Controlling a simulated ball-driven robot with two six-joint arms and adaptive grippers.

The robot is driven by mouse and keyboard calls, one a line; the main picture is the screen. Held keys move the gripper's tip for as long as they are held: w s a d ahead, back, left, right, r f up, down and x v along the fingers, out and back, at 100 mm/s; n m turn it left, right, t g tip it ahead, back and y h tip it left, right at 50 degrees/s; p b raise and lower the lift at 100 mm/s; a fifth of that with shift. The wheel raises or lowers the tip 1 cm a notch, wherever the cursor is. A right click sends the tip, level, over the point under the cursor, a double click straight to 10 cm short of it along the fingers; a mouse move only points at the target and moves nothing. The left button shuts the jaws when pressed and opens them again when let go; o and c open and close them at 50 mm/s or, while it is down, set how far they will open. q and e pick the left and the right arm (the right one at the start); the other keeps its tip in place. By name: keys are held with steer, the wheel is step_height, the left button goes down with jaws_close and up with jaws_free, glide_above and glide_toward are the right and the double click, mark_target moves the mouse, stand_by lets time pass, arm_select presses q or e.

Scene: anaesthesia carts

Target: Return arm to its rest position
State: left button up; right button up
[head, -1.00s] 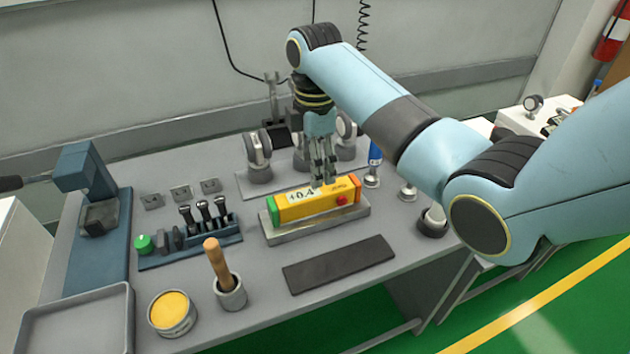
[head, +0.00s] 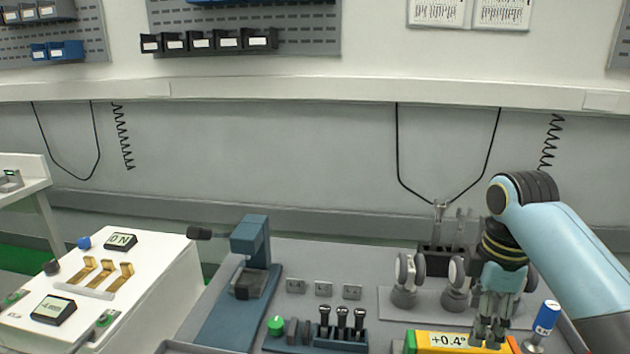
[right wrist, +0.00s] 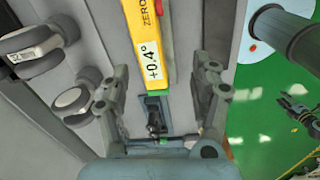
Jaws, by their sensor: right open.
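My right gripper (head: 488,336) points down over the right part of the yellow level (head: 450,342), which has a green end and a "+0.4°" display. The lower edge of the head view cuts the level off. In the right wrist view the gripper's (right wrist: 161,72) two fingers stand apart, with the level (right wrist: 147,22) seen between and beyond them. I see no grip on it; whether a fingertip touches it cannot be told. My right arm reaches in from the right, bent over the bench.
Grey wheeled parts (head: 406,280) stand just left of the gripper, and a blue bottle-like item (head: 545,318) just right. A blue press (head: 248,260) and a rack of black-handled tools (head: 340,335) are farther left. A white console (head: 100,300) stands at left.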

steer(key=s+a+r+m+t, duration=0.15)
steer(key=s+m, duration=0.45)
steer(key=s, duration=0.6)
steer(key=s+a+r+m+t, duration=0.1)
steer(key=s+a+m+t, duration=0.1)
steer(key=s+m, duration=0.75)
steer(key=s+d+f+n+g+b, duration=0.1)
steer(key=s+d+f+b, duration=0.15)
steer(key=f, duration=1.45)
steer(key=s+d+f+n+g+b, duration=0.1)
steer(key=s+f+b, duration=0.2)
steer(key=f, duration=1.4)
steer(key=s+f+b, duration=0.3)
steer(key=s+f, duration=1.3)
steer(key=s, duration=0.1)
steer(key=shift+s+d+f+g+h, duration=0.2)
steer(key=shift+d+f+g+h, duration=0.1)
steer(key=shift+g, duration=0.15)
